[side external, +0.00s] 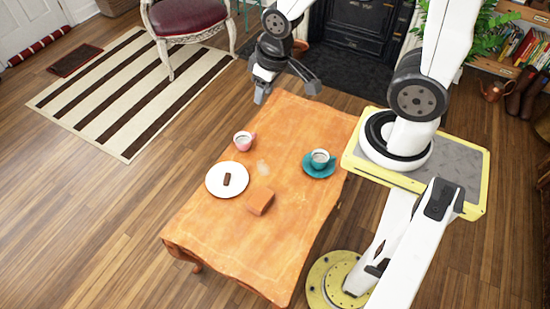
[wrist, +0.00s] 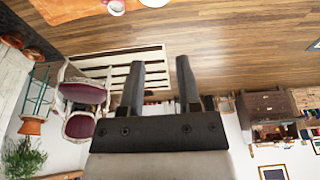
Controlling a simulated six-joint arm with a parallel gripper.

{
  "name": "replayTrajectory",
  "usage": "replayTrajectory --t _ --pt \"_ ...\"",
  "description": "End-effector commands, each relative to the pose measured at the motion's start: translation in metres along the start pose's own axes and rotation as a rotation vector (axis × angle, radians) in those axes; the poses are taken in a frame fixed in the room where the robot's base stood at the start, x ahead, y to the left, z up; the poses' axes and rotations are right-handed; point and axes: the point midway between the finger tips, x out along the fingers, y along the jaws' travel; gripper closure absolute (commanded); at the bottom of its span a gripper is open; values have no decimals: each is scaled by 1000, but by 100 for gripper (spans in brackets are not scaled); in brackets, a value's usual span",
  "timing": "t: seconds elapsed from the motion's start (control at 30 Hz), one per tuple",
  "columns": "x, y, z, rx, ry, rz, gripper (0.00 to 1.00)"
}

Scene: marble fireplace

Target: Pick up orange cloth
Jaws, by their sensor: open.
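The orange cloth (side external: 261,201) shows in the side external view as a small, folded, block-like shape. It lies on the orange-brown table (side external: 290,235), to the lower right of the white plate. My gripper (side external: 288,92) hangs beyond the table's far edge, well apart from the cloth. Its two fingers are spread with nothing between them. The wrist view also shows my gripper (wrist: 160,70) with an empty gap between the fingers. I cannot make out the cloth in the wrist view.
A white plate (side external: 214,181) holds a dark brown bar. A pink cup (side external: 243,141) stands near it. A grey-blue cup (side external: 320,158) sits on a teal saucer (side external: 326,171) near the right edge. A chair (side external: 187,20) stands beyond the table. The table's near end is clear.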

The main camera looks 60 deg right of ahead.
Motion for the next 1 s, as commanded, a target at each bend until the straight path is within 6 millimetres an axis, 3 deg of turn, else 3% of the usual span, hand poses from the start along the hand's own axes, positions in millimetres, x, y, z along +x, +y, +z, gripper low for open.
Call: replayTrajectory --t 0.27,0.47,0.8,1.0 --pt "0 0 0 0 0 0 57" --pt "0 0 0 0 0 0 0" --pt "2 0 -2 9 -1 0 0" --pt "13 0 -11 71 -13 1 0"
